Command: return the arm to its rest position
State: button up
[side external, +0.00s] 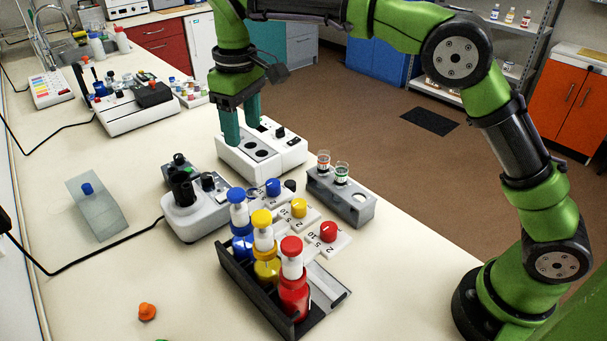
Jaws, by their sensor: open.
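My gripper (241,128) hangs from my green arm, pointing down, with its two teal fingers apart. Nothing shows between them. The fingertips are just above or beside a white block device (262,146) with round dark wells in its top; I cannot tell whether they touch it. The left finger's tip is at the device's back left edge, and the right finger reaches the top near its middle.
A grey rack (340,196) with two capped vials stands to the right. A black rack (262,297) with blue, yellow and red bottles is in front, near numbered dial tiles (327,240). A white-grey machine (195,207) stands left. The front bench is mostly clear.

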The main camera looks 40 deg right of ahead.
jog(key=s+d+m+t, duration=0.2)
jog(key=s+d, duration=0.3)
jog(key=s, duration=0.3)
jog(key=s+d+m+t+y, duration=0.1)
jog(key=s+d+m+t, duration=0.1)
jog(key=s+d, duration=0.3)
jog(key=s+d+m+t+y, duration=0.1)
jog(key=s+d+m, duration=0.3)
jog(key=s, duration=0.8)
jog(key=shift+d+r+m+t, duration=0.15)
jog(key=shift+d+m+t, duration=0.15)
jog(key=shift+d+t, duration=0.6)
